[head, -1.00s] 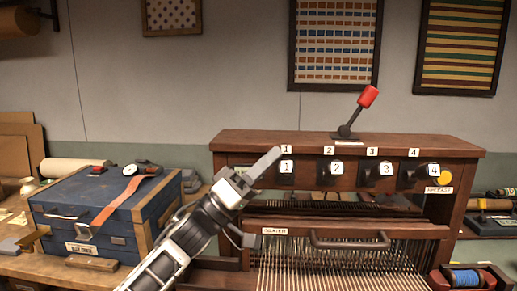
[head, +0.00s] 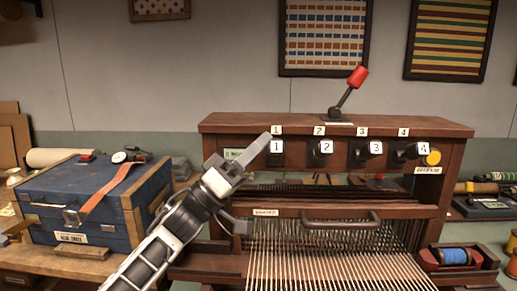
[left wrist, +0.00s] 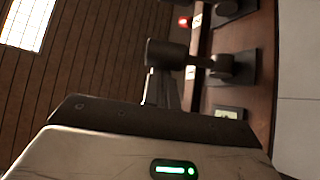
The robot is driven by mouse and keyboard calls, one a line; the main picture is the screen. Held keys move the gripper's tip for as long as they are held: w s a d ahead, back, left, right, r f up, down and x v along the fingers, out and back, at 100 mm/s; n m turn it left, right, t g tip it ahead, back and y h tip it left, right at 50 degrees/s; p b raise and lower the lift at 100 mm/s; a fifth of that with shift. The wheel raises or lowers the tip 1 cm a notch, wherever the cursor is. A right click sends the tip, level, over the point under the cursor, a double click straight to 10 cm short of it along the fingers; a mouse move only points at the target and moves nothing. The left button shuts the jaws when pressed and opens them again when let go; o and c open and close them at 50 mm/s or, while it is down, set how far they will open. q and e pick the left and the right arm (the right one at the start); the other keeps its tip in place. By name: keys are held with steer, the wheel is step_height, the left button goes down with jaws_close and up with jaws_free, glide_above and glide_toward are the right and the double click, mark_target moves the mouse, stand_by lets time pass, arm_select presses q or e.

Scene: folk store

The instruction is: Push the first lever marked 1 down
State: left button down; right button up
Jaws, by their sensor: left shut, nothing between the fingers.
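The wooden loom (head: 215,122) carries a row of black levers with white number tags. The lever marked 1 (head: 276,159) is at the left end of the row. My left gripper (head: 262,142) is shut and empty. In the head view its fingertips are at the upper left of lever 1, overlapping its edge; I cannot tell whether they touch. A lever with a dark knob (left wrist: 168,54) shows ahead of the gripper in the left wrist view, partly hidden by the fingers. Levers 2 (head: 320,153), 3 (head: 369,154) and 4 (head: 408,152) are to the right. My right gripper is not in view.
A red-handled lever (head: 357,78) stands on top of the loom. A loom handle (head: 340,222) and stretched threads lie below the row. A blue crate (head: 85,205) stands at the left, and a blue spool (head: 453,257) at the right.

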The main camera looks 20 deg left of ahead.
arm_select(q)
steer(key=shift+f, duration=0.15)
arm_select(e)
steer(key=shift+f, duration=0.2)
arm_select(q)
steer(key=m+g+h+b, duration=0.1)
steer(key=m+g, duration=0.1)
steer(key=f+m+g+h+b, duration=0.1)
steer(key=m+g+h+b, duration=0.1)
steer(key=m, duration=0.1)
steer(key=s+f+m+g+h+b, duration=0.1)
steer(key=m, duration=0.2)
steer(key=shift+d+f+g+h+b, duration=0.1)
steer(key=shift+g+h+b, duration=0.2)
steer(key=shift+g+b, duration=0.1)
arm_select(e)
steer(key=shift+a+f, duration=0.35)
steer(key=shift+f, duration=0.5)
arm_select(q)
steer(key=shift+f, duration=0.15)
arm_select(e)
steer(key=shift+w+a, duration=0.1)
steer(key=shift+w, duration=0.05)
